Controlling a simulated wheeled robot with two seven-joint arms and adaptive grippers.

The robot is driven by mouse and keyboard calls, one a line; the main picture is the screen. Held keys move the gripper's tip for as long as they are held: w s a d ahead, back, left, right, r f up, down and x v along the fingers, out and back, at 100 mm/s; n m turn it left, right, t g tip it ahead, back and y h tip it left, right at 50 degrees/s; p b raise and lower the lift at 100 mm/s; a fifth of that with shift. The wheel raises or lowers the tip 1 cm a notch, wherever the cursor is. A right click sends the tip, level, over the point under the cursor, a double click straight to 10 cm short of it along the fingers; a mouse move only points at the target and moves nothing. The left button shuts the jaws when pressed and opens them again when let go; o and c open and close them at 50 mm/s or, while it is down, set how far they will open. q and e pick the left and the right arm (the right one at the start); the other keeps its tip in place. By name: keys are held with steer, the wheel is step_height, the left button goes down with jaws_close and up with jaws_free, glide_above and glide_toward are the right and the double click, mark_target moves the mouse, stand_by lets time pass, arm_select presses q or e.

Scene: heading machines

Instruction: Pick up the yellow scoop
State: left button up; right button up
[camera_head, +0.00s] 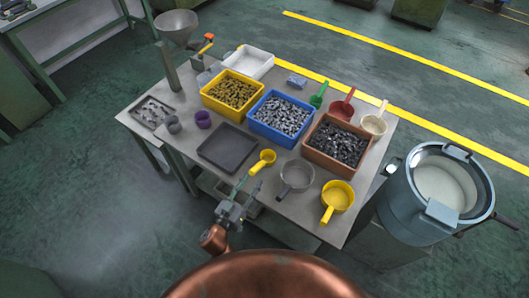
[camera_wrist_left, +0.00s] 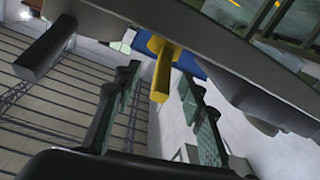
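A small yellow scoop (camera_head: 267,157) lies near the front edge of the table (camera_head: 222,182), its handle pointing toward my left gripper. A larger yellow scoop (camera_head: 338,195) lies farther right at the front corner, its handle toward the front edge. My left gripper (camera_head: 241,187) is at the front edge, just short of the small scoop's handle. In the left wrist view, the green-padded fingers of the left gripper (camera_wrist_left: 160,80) are spread apart. A yellow handle (camera_wrist_left: 161,75) shows between the fingertips there, not gripped. My right gripper is not in view.
A dark tray (camera_head: 228,148) lies left of the small scoop and a grey scoop (camera_head: 297,177) right of it. Behind are yellow (camera_head: 217,106), blue (camera_head: 266,133) and brown (camera_head: 312,149) bins of metal parts. A blue-grey drum (camera_head: 402,207) stands at the right.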

mark_target(259, 166)
arm_select(q)
steer(key=shift+w+d, duration=0.3)
steer(key=shift+w, duration=0.05)
steer(key=w, duration=0.2)
steer(key=w+d, duration=0.1)
steer(key=shift+w+d+r+b, duration=0.1)
steer(key=shift+w+r+b, duration=0.1)
steer(key=shift+r+b, duration=0.15)
steer(key=shift+x, duration=1.2)
steer(key=shift+w+d, duration=0.1)
steer(key=shift+w, duration=0.35)
steer(key=c, duration=0.8)
jaws_close()
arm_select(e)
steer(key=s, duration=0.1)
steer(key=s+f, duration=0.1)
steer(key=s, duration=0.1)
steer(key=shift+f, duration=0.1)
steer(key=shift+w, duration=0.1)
